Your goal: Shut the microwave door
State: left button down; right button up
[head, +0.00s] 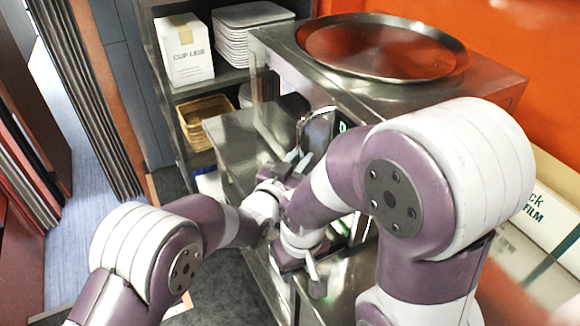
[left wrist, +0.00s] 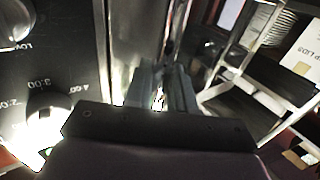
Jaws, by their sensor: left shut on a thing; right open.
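The microwave shows in the head view only in part, with a small green display (head: 342,127); my arms hide most of its front. In the left wrist view its control panel (left wrist: 60,75), with dials and time marks, is on the left. The steel microwave door (left wrist: 133,40) stands upright beside the panel. My left gripper (left wrist: 160,90) is shut on the door near its edge; the exact contact is dark and partly hidden. My left gripper also shows in the head view (head: 296,158). My right gripper (head: 316,282) is open, lower and nearer, over the steel counter.
A large round steel tray (head: 385,48) lies on the steel top above the microwave. A shelf behind holds a white box (head: 184,50), stacked plates (head: 245,30) and a wicker basket (head: 203,118). A bare steel surface (head: 235,140) lies left of the microwave.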

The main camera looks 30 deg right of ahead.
pick_arm(q)
jog(key=shift+d+r, duration=0.15)
jog(key=shift+r, duration=0.2)
jog(key=c, duration=1.2)
grip_release()
jog(key=shift+o, duration=0.5)
jog(key=shift+d+f, duration=0.1)
jog(key=shift+d, duration=0.1)
jog(key=shift+s, duration=0.1)
jog(key=shift+f, duration=0.1)
jog(key=shift+f, duration=0.15)
